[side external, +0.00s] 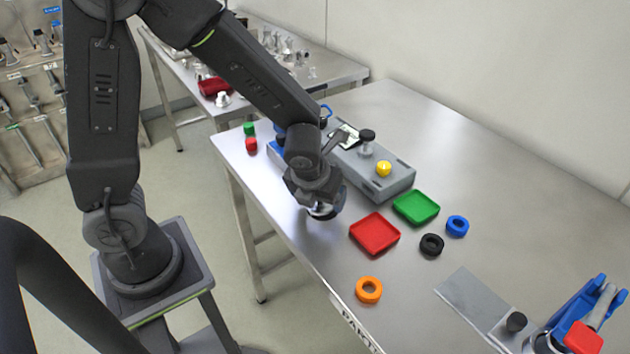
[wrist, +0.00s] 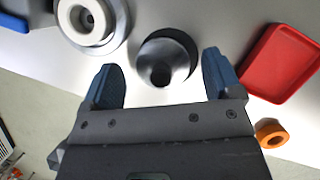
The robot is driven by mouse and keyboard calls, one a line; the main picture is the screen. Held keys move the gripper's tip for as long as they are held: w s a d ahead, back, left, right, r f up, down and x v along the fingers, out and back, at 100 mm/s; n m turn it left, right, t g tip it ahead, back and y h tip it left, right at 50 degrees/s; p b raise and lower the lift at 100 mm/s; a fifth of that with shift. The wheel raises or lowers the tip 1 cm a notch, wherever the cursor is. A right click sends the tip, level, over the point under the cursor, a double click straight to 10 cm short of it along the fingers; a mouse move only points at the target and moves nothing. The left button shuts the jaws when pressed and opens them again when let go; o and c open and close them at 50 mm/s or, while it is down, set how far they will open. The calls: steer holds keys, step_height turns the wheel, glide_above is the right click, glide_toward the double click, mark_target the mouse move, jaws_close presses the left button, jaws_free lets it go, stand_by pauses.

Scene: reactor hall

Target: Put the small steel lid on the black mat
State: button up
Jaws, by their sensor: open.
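In the wrist view a small round steel piece, which looks like the small steel lid (wrist: 150,56), has a dark spot at its near side. A dark round area, apparently the black mat (wrist: 184,40), shows as a crescent around its far and right sides; I cannot tell whether the piece rests on it. My gripper (wrist: 160,60) is open, with one blue-grey finger to either side of the steel piece and nothing held. I cannot tell the height left between them. In the side view my gripper (side external: 325,208) is low over the table's near edge and hides that spot.
A red tray (side external: 375,234) and a green tray (side external: 416,207) lie right of my gripper. An orange ring (side external: 369,290) is near the front edge. A grey fixture block (side external: 385,180) stands behind. A larger round steel piece (wrist: 75,22) is left in the wrist view.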

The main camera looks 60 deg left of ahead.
steer(key=s+r+n+t+h, duration=0.1)
steer(key=s+r+n, duration=0.6)
steer(key=n, duration=0.8)
steer(key=s+r+n+h, duration=0.1)
steer(key=s+r+n, duration=0.6)
steer(key=r+n, duration=0.4)
steer(key=n, duration=0.4)
steer(key=shift+t, duration=0.4)
